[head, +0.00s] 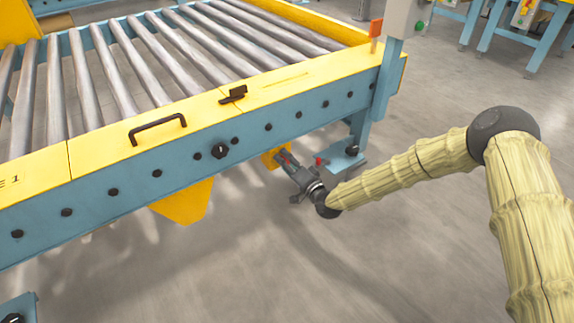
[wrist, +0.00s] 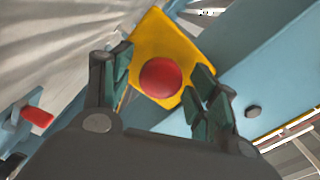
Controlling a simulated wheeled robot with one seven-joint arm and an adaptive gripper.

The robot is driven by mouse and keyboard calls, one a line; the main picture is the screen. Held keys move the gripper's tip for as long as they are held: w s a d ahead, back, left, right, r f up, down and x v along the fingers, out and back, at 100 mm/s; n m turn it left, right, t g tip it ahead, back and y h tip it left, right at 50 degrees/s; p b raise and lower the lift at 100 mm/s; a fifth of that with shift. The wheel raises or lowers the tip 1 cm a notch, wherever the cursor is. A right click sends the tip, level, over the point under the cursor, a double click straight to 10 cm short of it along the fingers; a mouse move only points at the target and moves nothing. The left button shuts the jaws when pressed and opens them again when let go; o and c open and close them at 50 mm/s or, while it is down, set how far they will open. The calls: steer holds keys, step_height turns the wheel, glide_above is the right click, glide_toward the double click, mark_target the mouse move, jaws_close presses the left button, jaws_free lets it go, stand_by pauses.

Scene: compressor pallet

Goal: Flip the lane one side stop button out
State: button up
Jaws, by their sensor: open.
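The stop button, a round red cap (wrist: 161,77), sits on a yellow plate (wrist: 150,38) in the wrist view. My gripper (wrist: 163,72) is open, with one dark green-padded finger on each side of the cap. The right finger overlaps the plate's edge in the picture. I cannot tell whether either finger touches the cap. In the head view my gripper (head: 287,162) is low beneath the blue side rail, at the yellow plate (head: 271,159). The button is mostly hidden there by the gripper.
The roller conveyor has a blue side rail (head: 270,127) above my gripper. A blue leg with a foot (head: 346,161) stands to its right. A small red part (wrist: 38,116) is at the wrist view's left. A yellow bracket (head: 186,202) hangs to the left. Open floor lies in front.

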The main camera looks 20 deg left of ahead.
steer(key=shift+a, duration=0.1)
steer(key=shift+c, duration=0.4)
jaws_close()
steer(key=shift+s+d+f+p, duration=0.1)
steer(key=shift+s+d+p, duration=0.25)
steer(key=shift+d+p, duration=0.25)
steer(key=shift+o, duration=0.3)
jaws_free()
steer(key=shift+a, duration=0.1)
steer(key=v, duration=1.2)
steer(key=shift+s, duration=0.1)
